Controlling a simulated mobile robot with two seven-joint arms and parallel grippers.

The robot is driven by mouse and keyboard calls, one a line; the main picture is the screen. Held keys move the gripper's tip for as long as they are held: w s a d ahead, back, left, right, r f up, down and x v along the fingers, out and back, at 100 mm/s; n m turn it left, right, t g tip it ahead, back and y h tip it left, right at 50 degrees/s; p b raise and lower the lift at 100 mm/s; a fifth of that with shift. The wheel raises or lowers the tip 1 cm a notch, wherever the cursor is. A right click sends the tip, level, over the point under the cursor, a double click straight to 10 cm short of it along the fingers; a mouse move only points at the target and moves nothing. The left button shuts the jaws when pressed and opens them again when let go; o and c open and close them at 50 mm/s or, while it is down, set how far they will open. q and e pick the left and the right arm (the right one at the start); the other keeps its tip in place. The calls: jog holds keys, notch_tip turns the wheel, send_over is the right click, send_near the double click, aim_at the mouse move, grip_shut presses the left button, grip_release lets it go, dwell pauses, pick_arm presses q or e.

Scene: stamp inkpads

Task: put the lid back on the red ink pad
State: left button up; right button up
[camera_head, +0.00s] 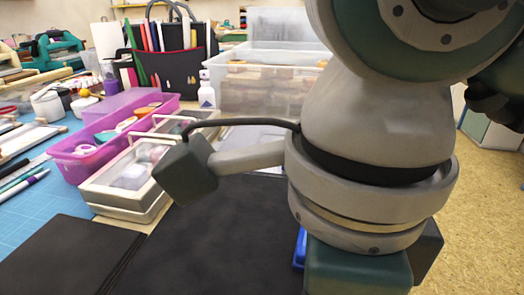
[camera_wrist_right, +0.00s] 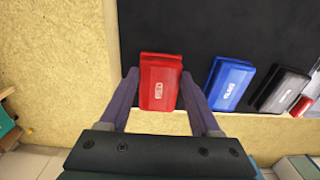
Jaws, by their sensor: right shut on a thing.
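The red ink pad (camera_wrist_right: 160,83) lies between the two fingers of my right gripper (camera_wrist_right: 159,77) in the right wrist view, near the edge of a black mat (camera_wrist_right: 225,25). It has a pale label on its red top and a stepped red part at its far end. My right gripper is shut on this red piece; I cannot tell whether it grips the lid alone or the pad with it. In the head view my right arm hides the fingers and the red pad. My left gripper is not in view.
A blue ink pad (camera_wrist_right: 229,84) and a black one (camera_wrist_right: 279,90) stand to the right in the wrist view, with a small red object (camera_wrist_right: 302,106) beside them. In the head view, a clear-lidded box (camera_head: 125,185) and a pink tray (camera_head: 85,165) stand left of the mat.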

dwell(0.3)
jog(key=shift+f, duration=0.2)
jog(key=shift+b, duration=0.35)
dwell(0.4)
jog(key=shift+f, duration=0.1)
dwell(0.3)
dwell(0.3)
jog(key=o, duration=1.4)
